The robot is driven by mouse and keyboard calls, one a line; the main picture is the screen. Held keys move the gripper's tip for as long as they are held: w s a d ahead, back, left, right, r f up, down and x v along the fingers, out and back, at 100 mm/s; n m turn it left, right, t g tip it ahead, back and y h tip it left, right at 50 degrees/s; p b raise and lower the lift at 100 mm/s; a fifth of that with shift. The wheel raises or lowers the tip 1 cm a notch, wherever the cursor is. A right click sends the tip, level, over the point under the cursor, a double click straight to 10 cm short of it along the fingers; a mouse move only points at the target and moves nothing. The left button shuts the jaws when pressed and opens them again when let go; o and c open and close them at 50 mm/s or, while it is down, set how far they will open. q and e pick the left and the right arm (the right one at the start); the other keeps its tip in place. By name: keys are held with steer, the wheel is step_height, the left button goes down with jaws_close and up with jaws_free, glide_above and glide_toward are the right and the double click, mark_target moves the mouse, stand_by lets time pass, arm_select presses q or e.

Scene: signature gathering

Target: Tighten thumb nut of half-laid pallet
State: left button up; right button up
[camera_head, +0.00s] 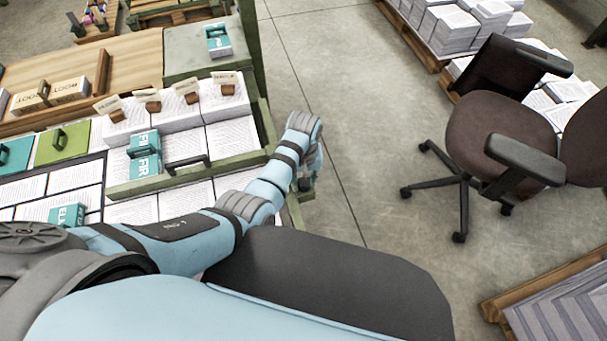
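An arm of mine comes in from the left and reaches over the front right corner of the work table. Its wrist end, with what shows of my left gripper (307,183), is beside the table's green edge. The fingers are mostly hidden behind the wrist, so open or shut cannot be told. My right gripper is not in view. I cannot make out a thumb nut. A wooden pallet (492,311) with flat grey sheets lies at the bottom right, cut off by the frame. Whether it is the half-laid one is unclear.
The table holds white paper stacks (228,138), small teal boxes (146,152) and a green rail (222,168). A brown office chair (500,125) stands at the right. Another pallet (422,46) with paper stacks is behind it. Concrete floor (345,90) is clear between table and chair.

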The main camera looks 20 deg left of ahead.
arm_select(q)
steer(key=m+p, duration=0.2)
steer(key=shift+r+m, duration=0.2)
steer(key=shift+m, duration=0.2)
steer(key=m+p, duration=0.1)
steer(key=m, duration=0.2)
steer(key=shift+f+m, duration=0.1)
steer(key=shift+m, duration=0.2)
steer(key=m+p, duration=0.1)
steer(key=m, duration=0.3)
steer(key=shift+m, duration=0.3)
steer(key=shift+m+p, duration=0.5)
steer(key=shift+m, duration=1.7)
steer(key=o, duration=1.1)
steer(key=shift+f, duration=0.1)
steer(key=shift+o, duration=0.2)
